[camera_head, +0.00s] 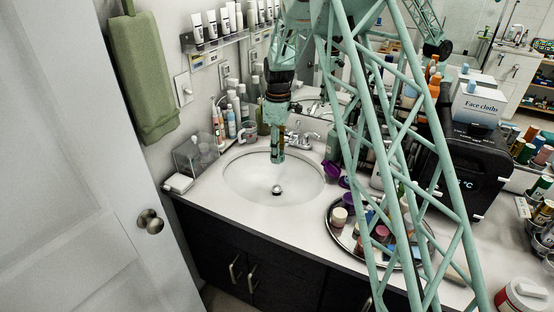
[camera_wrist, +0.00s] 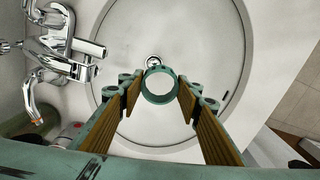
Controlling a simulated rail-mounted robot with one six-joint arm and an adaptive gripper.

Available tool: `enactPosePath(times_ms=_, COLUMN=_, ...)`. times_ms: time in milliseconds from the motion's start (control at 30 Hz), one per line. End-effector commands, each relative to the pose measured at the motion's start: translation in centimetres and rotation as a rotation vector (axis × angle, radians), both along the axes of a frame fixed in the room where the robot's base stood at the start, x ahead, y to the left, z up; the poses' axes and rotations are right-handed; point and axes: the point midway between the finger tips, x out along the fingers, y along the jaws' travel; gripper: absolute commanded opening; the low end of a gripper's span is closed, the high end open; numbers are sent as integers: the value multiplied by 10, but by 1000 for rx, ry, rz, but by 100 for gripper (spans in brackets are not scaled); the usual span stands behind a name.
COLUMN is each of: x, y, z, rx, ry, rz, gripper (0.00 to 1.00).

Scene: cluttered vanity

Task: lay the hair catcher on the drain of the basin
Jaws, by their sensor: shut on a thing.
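My gripper (camera_head: 277,158) hangs over the white basin (camera_head: 240,184) and points down. In the wrist view its two fingers (camera_wrist: 160,97) are shut on the hair catcher (camera_wrist: 160,101), a small round teal ring with a pale middle. I cannot tell whether the middle is solid or open. The drain (camera_head: 276,190) is a small dark and bright metal circle in the basin floor. The drain also shows in the wrist view (camera_wrist: 153,61), just beyond the ring and slightly left. The catcher appears held above the basin floor. In the head view I cannot make it out clearly.
The chrome faucet (camera_wrist: 68,45) stands at the basin's back edge. Bottles (camera_head: 231,122) and a clear box (camera_head: 194,154) are at the left. A round tray (camera_head: 334,234) of small jars and a dark appliance (camera_head: 468,160) are at the right. The basin interior is clear.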

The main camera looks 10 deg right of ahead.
Motion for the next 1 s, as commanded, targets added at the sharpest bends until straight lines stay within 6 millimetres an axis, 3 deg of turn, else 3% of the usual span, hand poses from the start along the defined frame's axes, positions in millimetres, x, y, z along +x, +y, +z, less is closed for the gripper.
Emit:
enactPosePath(times_ms=433, x=18, y=-1, z=-38, rx=0, ry=0, rz=347, gripper=25)
enactPosePath(times_ms=1000, x=20, y=-1, z=-43, rx=0, ry=-1, rz=392, gripper=25)
